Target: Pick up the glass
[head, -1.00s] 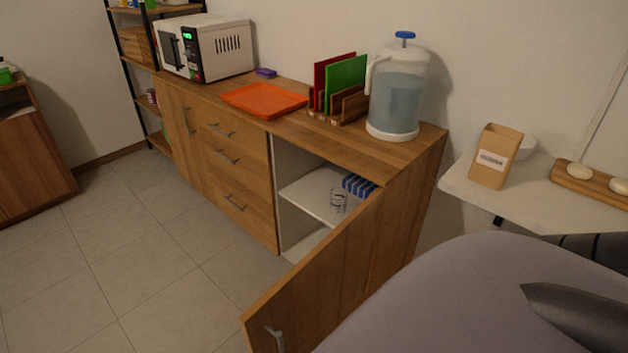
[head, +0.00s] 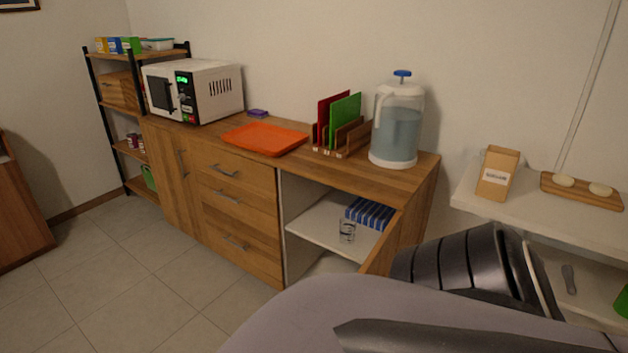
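A clear glass (head: 347,231) stands upright on the white shelf (head: 322,222) inside the open compartment of the wooden cabinet. A row of blue-and-white items (head: 371,213) sits behind it on the same shelf. The cabinet door (head: 379,258) stands open to the right of the compartment, and its lower part is hidden by my own body. A dark ribbed part of my arm shows at the lower right, to the right of the door. Neither gripper is in view.
On the cabinet top are a microwave (head: 193,91), an orange tray (head: 265,139), a rack with red and green boards (head: 342,125) and a water dispenser (head: 397,124). A white shelf (head: 530,212) at right holds a paper bag (head: 497,174). The floor at left is clear.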

